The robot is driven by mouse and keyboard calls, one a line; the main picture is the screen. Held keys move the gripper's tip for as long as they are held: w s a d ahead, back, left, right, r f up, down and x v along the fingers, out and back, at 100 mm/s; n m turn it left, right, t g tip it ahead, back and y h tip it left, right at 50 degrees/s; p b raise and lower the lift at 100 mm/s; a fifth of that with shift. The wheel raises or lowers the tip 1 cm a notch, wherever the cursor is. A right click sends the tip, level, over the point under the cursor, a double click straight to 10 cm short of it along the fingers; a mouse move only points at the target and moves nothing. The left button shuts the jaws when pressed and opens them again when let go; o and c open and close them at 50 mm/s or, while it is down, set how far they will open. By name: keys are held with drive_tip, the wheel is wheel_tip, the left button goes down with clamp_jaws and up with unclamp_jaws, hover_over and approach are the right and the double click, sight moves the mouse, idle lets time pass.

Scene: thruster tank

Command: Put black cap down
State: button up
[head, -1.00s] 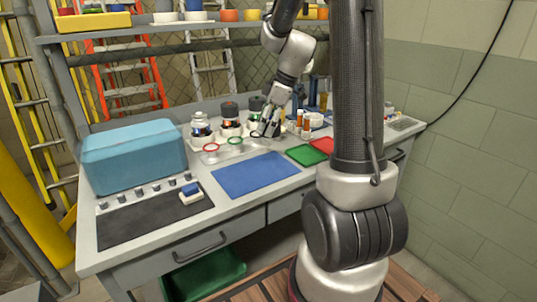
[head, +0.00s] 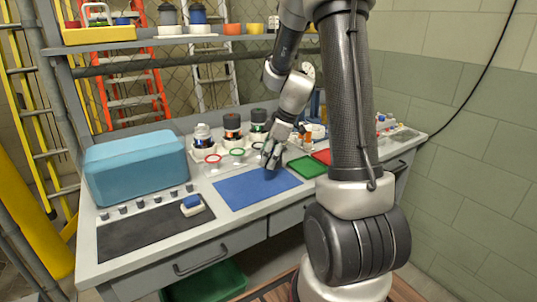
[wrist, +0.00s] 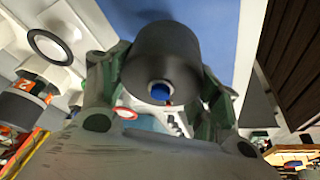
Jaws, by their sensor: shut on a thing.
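My gripper (head: 267,165) is shut on the black cap (wrist: 163,62), a dark cylinder with a hole showing blue in its near end. In the wrist view the cap sits between the two fingers. In the head view the gripper hides most of the cap. My gripper is at the far right part of the blue mat (head: 245,192), in front of the jar row; whether the cap touches the mat cannot be told. The blue mat also shows behind the cap in the wrist view (wrist: 217,18).
Jars (head: 203,137) stand behind red and green rings (head: 212,158). A blue box (head: 135,165), a black mat (head: 150,228) and a blue-and-white block (head: 192,206) are at left. Much of the blue mat is clear.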

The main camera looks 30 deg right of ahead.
drive_tip(key=shift+f, duration=0.3)
drive_tip(key=o, duration=1)
drive_tip(key=shift+o, duration=0.2)
drive_tip(key=shift+r, duration=0.15)
drive_tip(key=shift+r, duration=0.35)
drive_tip(key=v, duration=1.2)
drive_tip(key=shift+r, duration=0.15)
